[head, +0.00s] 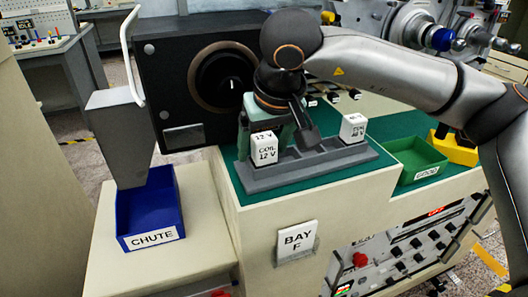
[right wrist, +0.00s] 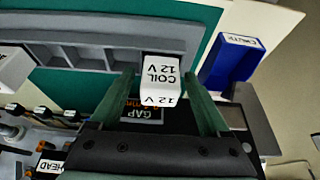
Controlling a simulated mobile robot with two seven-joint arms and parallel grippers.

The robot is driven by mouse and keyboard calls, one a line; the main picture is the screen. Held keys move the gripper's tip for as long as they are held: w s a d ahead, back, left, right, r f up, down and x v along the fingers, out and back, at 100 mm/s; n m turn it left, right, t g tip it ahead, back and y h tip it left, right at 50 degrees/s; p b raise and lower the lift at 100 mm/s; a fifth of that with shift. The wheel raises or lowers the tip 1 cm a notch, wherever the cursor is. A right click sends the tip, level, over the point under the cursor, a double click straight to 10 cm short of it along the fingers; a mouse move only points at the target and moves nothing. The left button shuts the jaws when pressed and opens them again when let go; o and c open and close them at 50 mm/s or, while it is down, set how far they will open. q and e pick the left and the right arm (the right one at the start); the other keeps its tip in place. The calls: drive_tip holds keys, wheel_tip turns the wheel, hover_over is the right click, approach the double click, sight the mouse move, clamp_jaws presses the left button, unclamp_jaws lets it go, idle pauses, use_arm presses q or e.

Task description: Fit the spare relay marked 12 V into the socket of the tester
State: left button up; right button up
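The white relay marked COIL 12 V (head: 264,149) stands upright in the left end of a grey slotted rack (head: 335,163). It also shows in the right wrist view (right wrist: 160,78). My right gripper (right wrist: 160,92) is open, with one green finger on each side of this relay; I cannot tell whether they touch it. In the head view the gripper (head: 268,128) is over the rack's left end, partly hidden by the wrist. A second white relay (head: 353,127), whose mark looks like 48 V, stands at the rack's right end. I cannot make out the tester's socket. My left gripper is not in view.
A black housing (head: 170,95) with a round opening stands behind the rack. A blue CHUTE bin (head: 150,215) is at left, a green tray (head: 412,160) at right. A control panel (head: 410,245) fills the bench front beside the BAY F sign (head: 296,241). The rack's middle slots look empty.

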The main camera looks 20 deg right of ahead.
clamp_jaws()
idle(0.4)
drive_tip(key=shift+r, duration=0.1)
